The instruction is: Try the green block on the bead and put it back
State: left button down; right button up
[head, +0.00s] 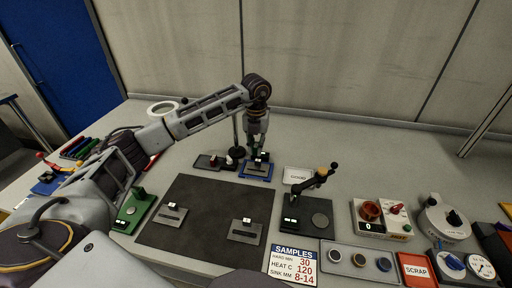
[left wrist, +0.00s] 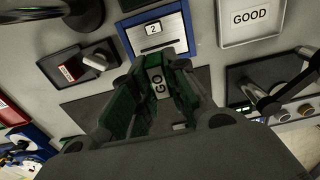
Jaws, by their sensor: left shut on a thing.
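My left gripper (head: 258,146) points down at the back middle of the table, over the blue-edged stand (head: 256,172). The stand shows close to the fingers in that view, with a "2" tag (left wrist: 153,28). The fingers and block hide the bead, and I cannot tell whether the block touches it. A green base (head: 132,211) lies at the left of the dark mat. My right gripper is not in view.
Two small tagged plates (head: 171,215) (head: 244,232) lie on the dark mat (head: 205,205). A "GOOD" tray (head: 299,175) and a lever device (head: 306,222) stand to the right. A red "SCRAP" tray (head: 417,271) is farther right.

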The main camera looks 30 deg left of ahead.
aim_at(256, 145)
pick_arm(q)
jog(key=shift+r, duration=0.15)
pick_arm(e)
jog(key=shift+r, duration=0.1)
pick_arm(q)
jog(key=shift+r+p, duration=0.7)
jog(key=shift+r, duration=0.7)
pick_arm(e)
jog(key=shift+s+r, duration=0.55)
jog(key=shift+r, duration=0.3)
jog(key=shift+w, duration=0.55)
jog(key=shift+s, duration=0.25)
